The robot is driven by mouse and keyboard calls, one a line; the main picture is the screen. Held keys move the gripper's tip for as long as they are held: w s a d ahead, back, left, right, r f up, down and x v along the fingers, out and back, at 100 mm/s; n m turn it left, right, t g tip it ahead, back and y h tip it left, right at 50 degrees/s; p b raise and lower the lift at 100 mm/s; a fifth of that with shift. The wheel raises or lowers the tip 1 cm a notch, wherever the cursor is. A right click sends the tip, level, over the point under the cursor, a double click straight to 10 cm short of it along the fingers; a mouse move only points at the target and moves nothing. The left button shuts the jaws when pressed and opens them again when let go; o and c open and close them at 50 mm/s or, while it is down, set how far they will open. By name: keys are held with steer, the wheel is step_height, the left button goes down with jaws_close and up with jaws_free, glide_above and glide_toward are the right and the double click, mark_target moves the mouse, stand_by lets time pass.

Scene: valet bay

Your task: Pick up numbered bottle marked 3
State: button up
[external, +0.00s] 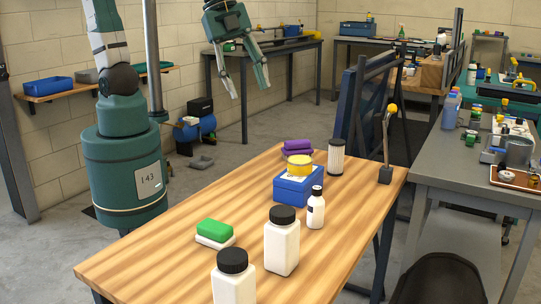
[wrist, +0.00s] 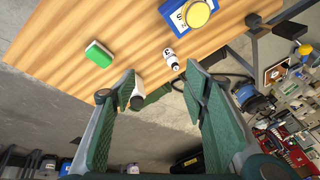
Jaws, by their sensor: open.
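Several white bottles with black caps stand upright on the wooden table (external: 160,272). My gripper (external: 246,92) is open and empty, high beyond the table's far left side. In the wrist view my open gripper (wrist: 160,72) shows the small bottle (wrist: 171,60) past its tips and a larger bottle (wrist: 138,94) beside the left finger.
A blue box (external: 293,188) with a yellow tin (external: 299,165) stands behind the small bottle.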

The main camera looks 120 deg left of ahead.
steer(key=w+f+m+g, duration=0.2)
steer(key=w+f+m, duration=0.5)
steer(key=w, duration=0.5)
steer(key=m+g, duration=0.2)
steer(key=m, duration=0.3)
glide_above(316, 209)
steer(key=s+a, duration=0.1)
steer(key=a, duration=0.1)
step_height(316, 209, down, 15)
steer(key=shift+s+d+f, duration=0.1)
steer(key=shift+s, duration=0.05)
steer(key=shift+w+f, duration=0.2)
steer(key=shift+f, duration=0.25)
steer(key=shift+f, duration=0.1)
steer(key=shift+f+b, duration=0.35)
steer(key=shift+f, duration=0.85)
steer(key=shift+f, duration=0.1)
steer(key=shift+f+b, duration=0.65)
steer(key=shift+f, duration=1.9)
